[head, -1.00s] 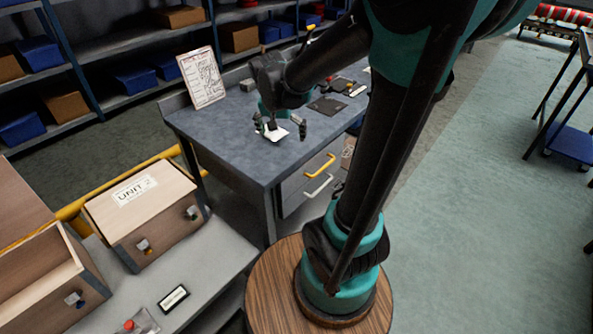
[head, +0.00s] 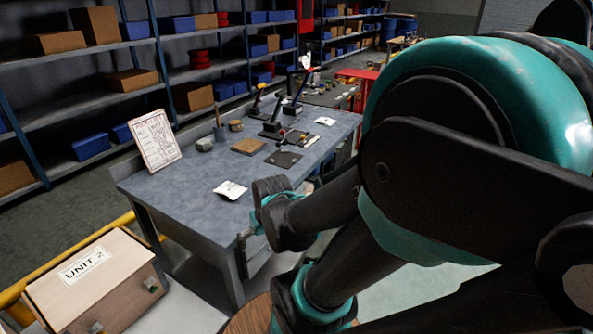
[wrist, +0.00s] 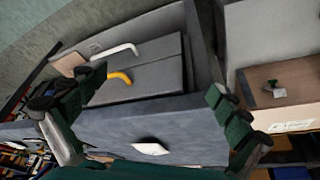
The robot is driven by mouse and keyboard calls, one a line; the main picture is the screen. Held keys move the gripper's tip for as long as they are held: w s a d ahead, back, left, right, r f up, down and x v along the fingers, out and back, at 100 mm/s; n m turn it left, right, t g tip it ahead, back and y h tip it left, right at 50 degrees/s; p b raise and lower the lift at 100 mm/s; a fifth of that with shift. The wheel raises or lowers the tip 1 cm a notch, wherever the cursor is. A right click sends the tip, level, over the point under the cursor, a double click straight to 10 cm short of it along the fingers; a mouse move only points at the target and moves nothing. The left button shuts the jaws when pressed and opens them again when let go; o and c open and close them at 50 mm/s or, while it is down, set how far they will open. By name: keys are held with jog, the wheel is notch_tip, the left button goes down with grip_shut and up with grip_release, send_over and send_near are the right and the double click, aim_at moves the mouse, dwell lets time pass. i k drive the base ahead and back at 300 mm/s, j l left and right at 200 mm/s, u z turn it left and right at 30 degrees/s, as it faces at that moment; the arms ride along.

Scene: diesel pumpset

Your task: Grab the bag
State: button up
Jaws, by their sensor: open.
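A small flat white bag (head: 230,189) with dark print lies on the near part of the grey workbench (head: 185,200) in the head view. It also shows as a white patch in the wrist view (wrist: 150,147), on the bench top near the lower middle. My gripper (wrist: 158,85) is open and empty in the wrist view, its two dark green fingers spread wide at left and right. The bag lies apart from both fingers.
A clipboard sheet (head: 154,140) stands at the bench's left end. A second white packet (head: 325,121), a dark pad (head: 283,159) and a brown block (head: 248,146) lie farther back. Drawer handles, one yellow (wrist: 119,77), project below the bench. A UNIT 2 box (head: 95,280) stands lower left.

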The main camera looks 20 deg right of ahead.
aim_at(324, 120)
jog(key=i+l, duration=0.15)
jog(key=l, duration=0.25)
jog(key=i+l, duration=0.15)
jog(key=l, duration=0.25)
jog(key=i+l, duration=0.1)
jog(key=l, duration=0.3)
jog(key=i+l, duration=0.15)
jog(key=l, duration=0.3)
